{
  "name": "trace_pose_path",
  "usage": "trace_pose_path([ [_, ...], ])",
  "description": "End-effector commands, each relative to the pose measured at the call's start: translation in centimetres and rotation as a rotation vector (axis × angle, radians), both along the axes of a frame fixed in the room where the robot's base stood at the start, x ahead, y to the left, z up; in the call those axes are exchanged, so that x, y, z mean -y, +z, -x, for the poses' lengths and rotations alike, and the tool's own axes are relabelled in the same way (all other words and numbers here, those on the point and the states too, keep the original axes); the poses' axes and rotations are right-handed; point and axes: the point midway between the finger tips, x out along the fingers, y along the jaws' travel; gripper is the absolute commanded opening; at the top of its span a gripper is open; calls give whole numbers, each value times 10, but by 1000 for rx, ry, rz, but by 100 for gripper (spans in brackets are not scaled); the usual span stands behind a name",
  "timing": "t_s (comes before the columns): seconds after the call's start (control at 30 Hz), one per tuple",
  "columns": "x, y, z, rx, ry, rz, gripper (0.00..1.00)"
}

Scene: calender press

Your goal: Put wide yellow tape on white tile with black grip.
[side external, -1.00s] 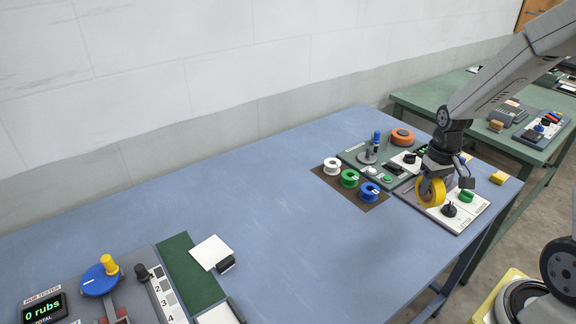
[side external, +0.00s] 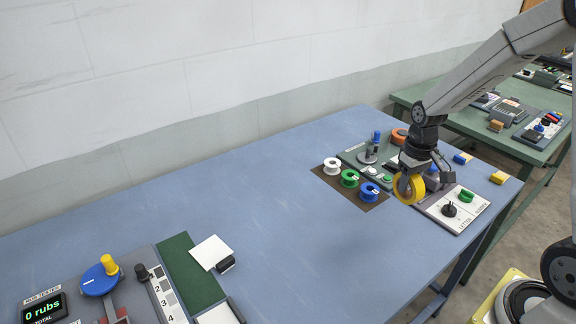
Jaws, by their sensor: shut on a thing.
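My gripper (side external: 408,174) is shut on the wide yellow tape (side external: 404,189), a yellow roll held upright above the right part of the blue table. It hangs between the blue spool and the white panel with knobs. The white tile (side external: 210,252) lies at the lower left of the table, beside a green mat. Its black grip (side external: 226,264) sits at the tile's front right corner. The tile is well to the left of my gripper, with nothing seen on its white face.
White (side external: 332,166), green (side external: 349,178) and blue (side external: 370,192) spools stand on a brown mat (side external: 330,180) left of the gripper. The rub tester (side external: 110,290) stands at the lower left. The blue table (side external: 270,220) is clear between the spools and the tile.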

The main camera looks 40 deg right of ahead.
Motion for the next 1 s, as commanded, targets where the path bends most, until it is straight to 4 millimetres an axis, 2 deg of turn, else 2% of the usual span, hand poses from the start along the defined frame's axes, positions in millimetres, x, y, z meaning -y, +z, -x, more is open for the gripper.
trace_pose_path([
  [0.2,-48,6,-35,1,177,0,0],
  [0.5,-126,13,-69,0,418,0,0],
  [0.73,-192,19,-84,2,603,0,0],
  [1.0,-274,27,-85,1,815,0,0],
])
